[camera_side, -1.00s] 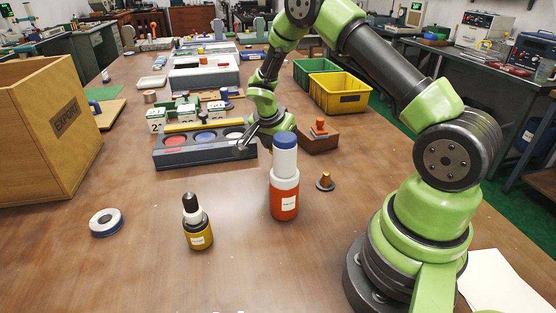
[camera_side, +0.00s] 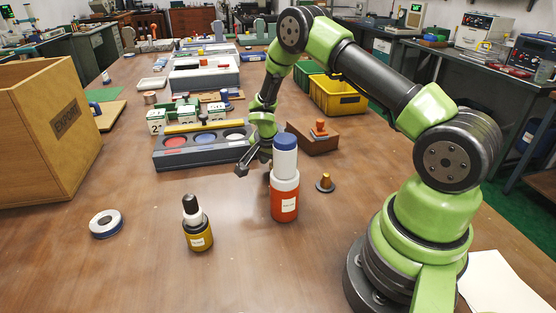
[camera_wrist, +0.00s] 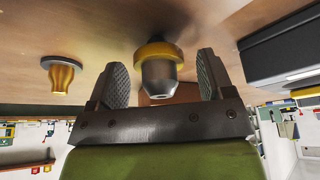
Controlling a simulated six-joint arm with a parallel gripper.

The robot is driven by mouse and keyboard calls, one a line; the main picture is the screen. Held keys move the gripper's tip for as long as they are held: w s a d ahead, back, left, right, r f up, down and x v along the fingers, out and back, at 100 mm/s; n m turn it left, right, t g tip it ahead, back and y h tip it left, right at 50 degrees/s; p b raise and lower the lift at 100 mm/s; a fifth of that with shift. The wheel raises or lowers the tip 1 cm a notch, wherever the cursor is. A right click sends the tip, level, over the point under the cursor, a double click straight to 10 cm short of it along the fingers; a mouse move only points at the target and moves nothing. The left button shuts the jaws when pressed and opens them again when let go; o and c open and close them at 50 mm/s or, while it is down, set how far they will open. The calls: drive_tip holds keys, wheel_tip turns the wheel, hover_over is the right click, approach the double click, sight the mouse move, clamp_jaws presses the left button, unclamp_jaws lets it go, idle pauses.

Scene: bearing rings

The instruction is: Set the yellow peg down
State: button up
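In the wrist view the yellow peg (camera_wrist: 159,62) shows a yellow collar and a grey metal body with its tapered end towards me. It sits between the two fingers of my gripper (camera_wrist: 163,82), with a visible gap on each side. The gripper is open. I cannot tell for sure whether the peg's far end touches the table. In the side view my gripper (camera_side: 254,172) is low over the table, just left of the red and white bottle (camera_side: 284,197), which hides part of it. The peg cannot be made out there.
A brass peg on a dark base (camera_side: 325,183) stands right of the bottle; it also shows in the wrist view (camera_wrist: 61,76). The grey tray with coloured discs (camera_side: 187,158) lies behind. A yellow-brown dropper bottle (camera_side: 198,235) and tape roll (camera_side: 106,224) stand in front.

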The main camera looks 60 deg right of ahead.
drive_tip(key=s+a+r+n+t, duration=0.1)
drive_tip(key=a+r, duration=0.3)
drive_tip(key=r, duration=0.4)
drive_tip(key=s+a+r+n+t+y, duration=0.1)
drive_tip(key=s+a+r+n, duration=0.1)
drive_tip(key=r, duration=0.6)
drive_tip(key=s+a+r+n+t+y, duration=0.1)
drive_tip(key=s+a+r, duration=0.3)
drive_tip(key=r, duration=0.4)
drive_tip(key=shift+a+r+n, duration=0.3)
drive_tip(key=shift+a+n, duration=0.5)
drive_tip(key=shift+a, duration=0.05)
drive_tip(key=s+a+r+n+t+y, duration=0.4)
drive_tip(key=s+a+n, duration=0.3)
drive_tip(key=s, duration=0.5)
drive_tip(key=shift+s+a+r+n+y, duration=0.15)
drive_tip(key=shift+a+r+n+y, duration=0.2)
drive_tip(key=shift+n, duration=0.35)
